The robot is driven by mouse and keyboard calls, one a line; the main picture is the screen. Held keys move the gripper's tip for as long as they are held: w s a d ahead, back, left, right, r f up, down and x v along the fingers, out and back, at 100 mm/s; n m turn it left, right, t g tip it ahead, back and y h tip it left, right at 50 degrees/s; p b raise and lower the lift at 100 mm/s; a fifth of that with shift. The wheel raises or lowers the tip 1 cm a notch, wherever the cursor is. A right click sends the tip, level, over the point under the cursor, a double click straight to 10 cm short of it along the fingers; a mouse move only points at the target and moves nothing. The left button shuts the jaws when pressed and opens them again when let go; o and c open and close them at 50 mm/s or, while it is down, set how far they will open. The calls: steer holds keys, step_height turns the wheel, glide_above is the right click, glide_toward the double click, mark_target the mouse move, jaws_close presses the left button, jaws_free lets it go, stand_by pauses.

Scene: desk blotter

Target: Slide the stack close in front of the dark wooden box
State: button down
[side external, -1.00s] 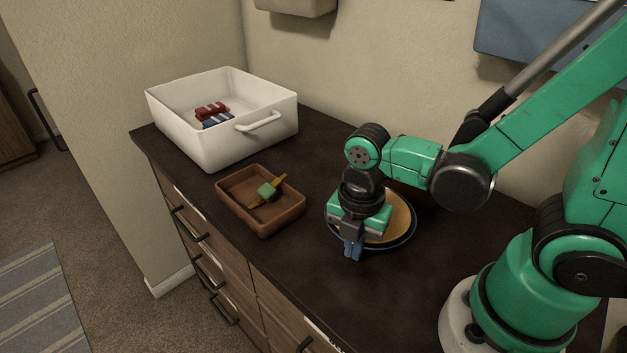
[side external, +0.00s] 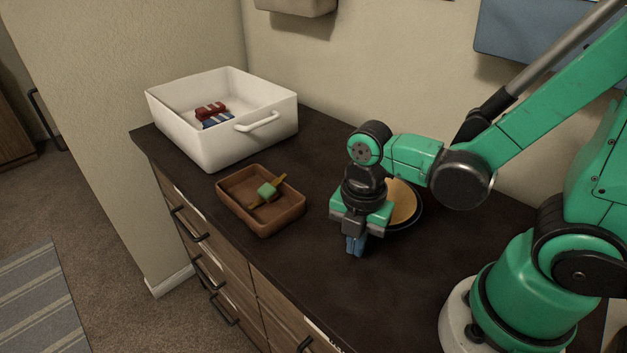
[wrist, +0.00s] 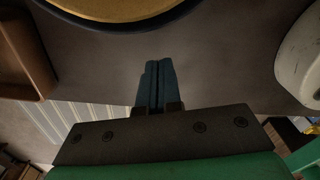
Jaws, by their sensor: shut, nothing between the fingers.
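The stack appears as a round tan disc (side external: 401,203) on a dark-rimmed plate (side external: 418,217), flat on the dark top and partly hidden behind my gripper. Its rim also shows at the top of the wrist view (wrist: 110,29). The dark wooden box (side external: 284,222) is an open, shallow brown box to the left of the stack, with a gap between them. Its edge shows at the left of the wrist view (wrist: 28,62). My gripper (side external: 355,250) points down on the near side of the plate, its blue fingers shut and empty. Finger contact with the plate cannot be told.
A green block with a yellowish stick (side external: 267,190) lies in the wooden box. A white bin (side external: 190,138) with red and blue items stands behind it. The cabinet's front edge runs along the near side.

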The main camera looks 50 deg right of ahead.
steer(key=shift+s+a+r, duration=0.1)
steer(key=shift+a+r, duration=0.25)
steer(key=shift+a, duration=0.05)
step_height(320, 180, up, 9)
steer(key=w+d+m+t, duration=0.2)
steer(key=m+t, duration=0.1)
steer(key=m, duration=0.7)
steer(key=w+d+m+t, duration=0.2)
steer(key=w+m+t, duration=0.1)
steer(key=m, duration=0.8)
steer(key=shift+d+r+t, duration=0.2)
steer(key=shift+r+t, duration=0.1)
steer(key=shift+t, duration=0.2)
